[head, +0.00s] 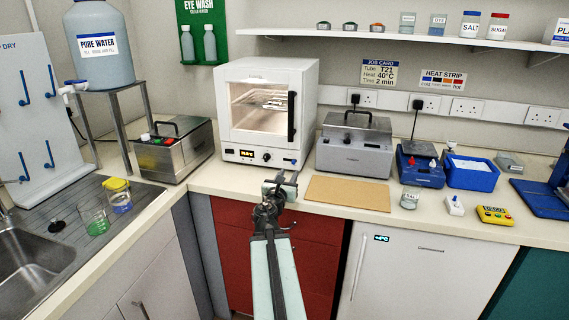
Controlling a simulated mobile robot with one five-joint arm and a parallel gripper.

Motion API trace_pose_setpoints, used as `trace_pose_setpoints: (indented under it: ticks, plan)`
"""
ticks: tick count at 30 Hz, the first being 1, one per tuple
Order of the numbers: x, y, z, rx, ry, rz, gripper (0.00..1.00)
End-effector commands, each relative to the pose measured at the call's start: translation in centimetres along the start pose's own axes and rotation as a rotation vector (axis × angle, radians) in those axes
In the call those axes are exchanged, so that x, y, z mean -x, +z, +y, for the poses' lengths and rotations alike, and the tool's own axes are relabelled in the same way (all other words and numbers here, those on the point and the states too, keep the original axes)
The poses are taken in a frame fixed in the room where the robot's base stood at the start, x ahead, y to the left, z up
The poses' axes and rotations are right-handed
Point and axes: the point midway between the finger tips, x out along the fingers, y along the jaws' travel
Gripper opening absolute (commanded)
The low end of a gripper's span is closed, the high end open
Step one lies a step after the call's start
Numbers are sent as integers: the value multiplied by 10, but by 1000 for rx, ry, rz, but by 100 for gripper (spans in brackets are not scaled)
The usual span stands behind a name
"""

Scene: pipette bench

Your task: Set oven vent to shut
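The white oven (267,107) stands on the counter against the back wall, with its glass door closed and a dark vertical handle at the door's right. Its lower front panel has a lit display (246,153), a dark knob (266,156) and a small blue part (290,161) at the right end. I cannot tell whether this blue part is the vent control, or its setting. My gripper (282,177) is at the counter's front edge, just in front of and below the oven's right front corner. Its fingers look apart, with nothing seen between them.
A metal bath (354,146) stands close right of the oven, and another lidded metal unit (172,150) stands to its left. A brown board (348,194) lies flat right of my gripper. A small glass jar (410,198) stands beyond it. The strip of counter before the oven is clear.

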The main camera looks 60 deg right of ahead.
Motion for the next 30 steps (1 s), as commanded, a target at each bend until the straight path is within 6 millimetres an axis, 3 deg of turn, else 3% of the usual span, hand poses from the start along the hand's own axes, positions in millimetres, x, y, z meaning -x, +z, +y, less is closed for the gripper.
trace_pose_setpoints:
  ticks: [10,22,30]
  plan:
    - [-11,0,-6,-1,-9,0,35]
    - [-78,0,-12,-1,-15,0,35]
    - [-80,0,-14,-1,-16,0,32]
